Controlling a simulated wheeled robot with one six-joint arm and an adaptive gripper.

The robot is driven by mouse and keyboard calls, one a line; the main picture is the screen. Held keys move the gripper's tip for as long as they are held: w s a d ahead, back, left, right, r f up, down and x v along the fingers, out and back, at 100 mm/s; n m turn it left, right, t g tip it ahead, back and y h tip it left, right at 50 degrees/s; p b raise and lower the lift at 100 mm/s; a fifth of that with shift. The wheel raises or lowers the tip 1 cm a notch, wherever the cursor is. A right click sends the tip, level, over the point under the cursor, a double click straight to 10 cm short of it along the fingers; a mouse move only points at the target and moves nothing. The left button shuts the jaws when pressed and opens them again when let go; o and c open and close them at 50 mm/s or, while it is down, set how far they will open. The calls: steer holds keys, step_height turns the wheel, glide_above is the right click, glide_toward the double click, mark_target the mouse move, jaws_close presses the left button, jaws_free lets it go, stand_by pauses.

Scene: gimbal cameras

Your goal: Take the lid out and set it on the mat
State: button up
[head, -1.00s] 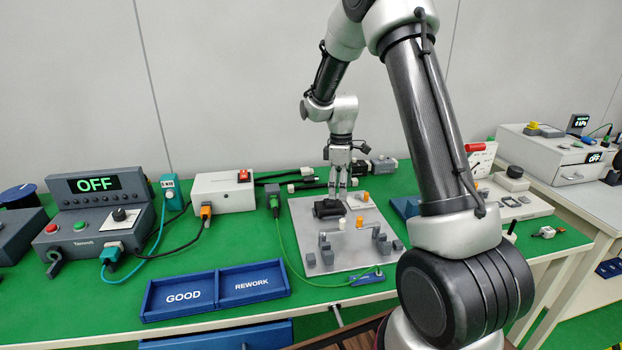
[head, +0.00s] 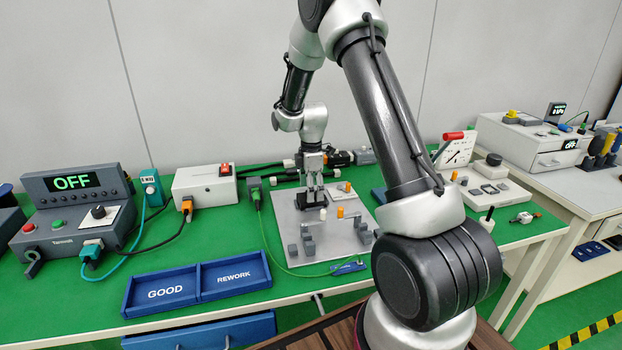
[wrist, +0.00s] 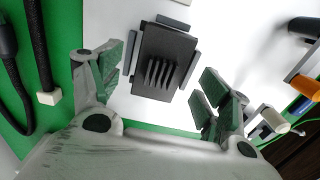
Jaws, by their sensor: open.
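A black finned block, which looks like the lid (wrist: 165,62), sits between short grey rails on a pale plate (head: 345,243) in the wrist view. In the head view it is a dark shape (head: 314,206) partly hidden by my fingers. My gripper (head: 312,196) points down over it. In the wrist view my gripper (wrist: 162,78) is open, with one finger left of the block and the other right, both apart from it. The green mat (head: 225,235) covers the bench around the plate.
Small grey blocks (head: 308,245) and orange-topped posts (head: 340,213) stand on the plate near my gripper. A blue GOOD/REWORK tray (head: 198,285) lies front left. A white box (head: 205,186) and black cables stand behind. Green surface between tray and plate is mostly clear, crossed by a thin cable.

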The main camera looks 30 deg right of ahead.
steer(key=shift+f, duration=0.45)
steer(key=c, duration=1.1)
steer(key=shift+r, duration=0.15)
steer(key=shift+r, duration=1.15)
